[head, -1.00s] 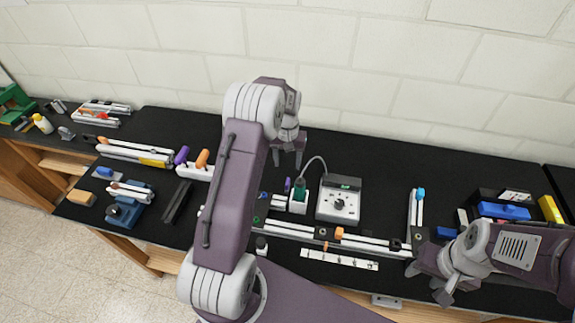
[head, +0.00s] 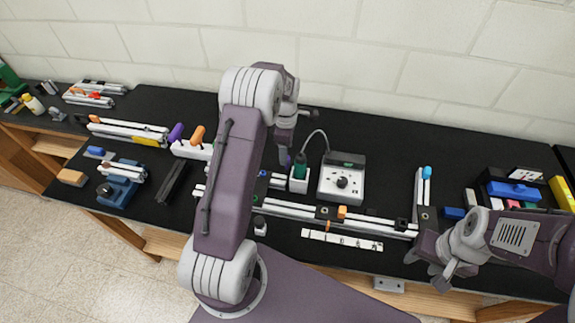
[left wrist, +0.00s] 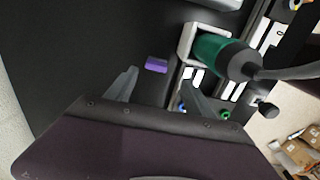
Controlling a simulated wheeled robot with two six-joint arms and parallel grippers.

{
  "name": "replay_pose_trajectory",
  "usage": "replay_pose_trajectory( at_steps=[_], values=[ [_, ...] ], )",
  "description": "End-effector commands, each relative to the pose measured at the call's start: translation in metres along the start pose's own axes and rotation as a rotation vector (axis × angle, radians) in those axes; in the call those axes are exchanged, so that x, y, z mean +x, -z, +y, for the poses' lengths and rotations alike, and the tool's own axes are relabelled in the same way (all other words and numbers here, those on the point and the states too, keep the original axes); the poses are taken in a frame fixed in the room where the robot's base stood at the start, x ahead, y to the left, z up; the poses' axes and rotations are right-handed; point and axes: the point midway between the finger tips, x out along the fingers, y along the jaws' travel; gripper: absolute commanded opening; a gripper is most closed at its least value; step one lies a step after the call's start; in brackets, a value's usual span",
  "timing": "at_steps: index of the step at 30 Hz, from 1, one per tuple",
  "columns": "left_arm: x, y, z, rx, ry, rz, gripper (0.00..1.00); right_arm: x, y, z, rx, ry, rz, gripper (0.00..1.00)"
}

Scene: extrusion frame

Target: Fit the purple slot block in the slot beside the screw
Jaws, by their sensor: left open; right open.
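The purple slot block (left wrist: 156,65) lies on the black bench in the left wrist view, just beyond and between the fingertips of my left gripper (left wrist: 158,80). The left gripper is open, with nothing held. In the head view my left gripper (head: 285,146) hangs over the bench behind the rails, and my left arm hides part of them. A long light extrusion rail (head: 380,225) runs along the front; the slot and the screw are too small to tell apart there. My right gripper (head: 436,268) is open and empty at the front right.
A green tool (head: 300,166) with a cable stands in a white holder (head: 298,185), close to the left gripper. A grey control box (head: 342,182) stands beside it. A labelled white strip (head: 342,240) lies in front of the rail. Bench space behind the control box is clear.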

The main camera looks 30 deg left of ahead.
Motion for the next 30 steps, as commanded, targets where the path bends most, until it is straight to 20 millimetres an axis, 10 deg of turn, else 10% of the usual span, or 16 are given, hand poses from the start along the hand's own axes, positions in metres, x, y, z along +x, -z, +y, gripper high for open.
replay_pose_trajectory(
  at_steps=[24,30],
  values=[
    [0.069,-0.004,0.007,0.002,-0.002,0.0,0.62,-0.024,0.002,-0.001,0.0,0.0,0.0,0.44],
    [0.068,-0.004,0.007,0.002,-0.001,0.0,0.06,-0.024,0.002,-0.001,0.0,0.0,0.0,0.44]
  ],
)
